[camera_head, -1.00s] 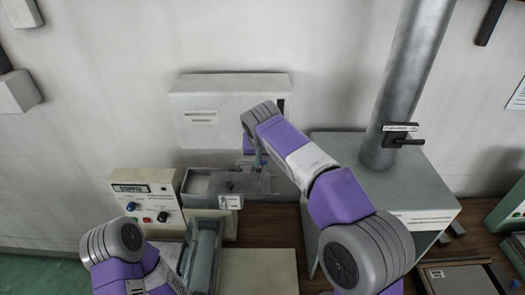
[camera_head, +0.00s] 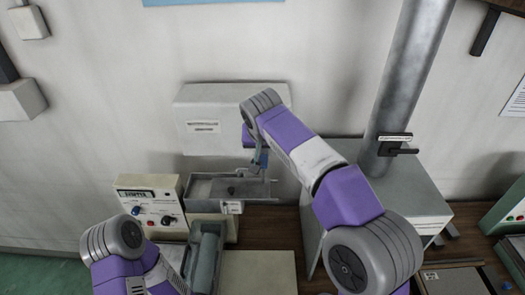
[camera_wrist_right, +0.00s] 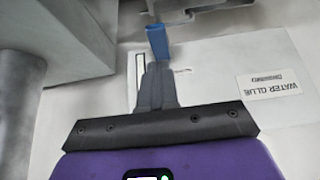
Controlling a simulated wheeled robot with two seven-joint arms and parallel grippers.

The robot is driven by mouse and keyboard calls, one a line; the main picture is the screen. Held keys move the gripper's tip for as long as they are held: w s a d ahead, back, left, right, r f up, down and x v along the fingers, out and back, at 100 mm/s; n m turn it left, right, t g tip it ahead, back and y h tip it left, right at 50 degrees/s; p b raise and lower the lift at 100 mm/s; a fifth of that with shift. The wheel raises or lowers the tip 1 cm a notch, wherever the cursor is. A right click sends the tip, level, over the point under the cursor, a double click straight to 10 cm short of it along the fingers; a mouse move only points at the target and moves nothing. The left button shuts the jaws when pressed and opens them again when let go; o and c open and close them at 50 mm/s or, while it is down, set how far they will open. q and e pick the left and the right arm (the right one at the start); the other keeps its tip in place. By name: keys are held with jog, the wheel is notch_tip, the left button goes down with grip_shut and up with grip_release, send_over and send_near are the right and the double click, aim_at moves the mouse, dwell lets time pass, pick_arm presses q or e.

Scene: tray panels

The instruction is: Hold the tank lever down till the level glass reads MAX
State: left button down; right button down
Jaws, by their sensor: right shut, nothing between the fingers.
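The tank is a white wall box (camera_head: 205,105); its label reads WATER GLUE in the wrist view (camera_wrist_right: 273,85). The blue lever (camera_wrist_right: 157,41) shows just beyond the fingertips of my right gripper (camera_wrist_right: 158,68). The gripper is shut and empty, very near the lever; I cannot tell whether they touch. In the head view my right gripper (camera_head: 261,162) is small beneath the tank, partly hidden by its arm. The level glass (camera_wrist_right: 138,76) is a narrow upright slot; its reading is too small to tell. My left arm is at lower left, its gripper out of view.
A grey metal tray (camera_head: 205,191) stands below the tank. A control box with knobs (camera_head: 150,207) is to its left.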

pick_arm(q)
jog(key=shift+r+p, duration=0.2)
jog(key=shift+p, duration=0.1)
pick_arm(e)
jog(key=v, duration=0.7)
jog(key=shift+r, duration=0.3)
jog(key=shift+w, duration=0.15)
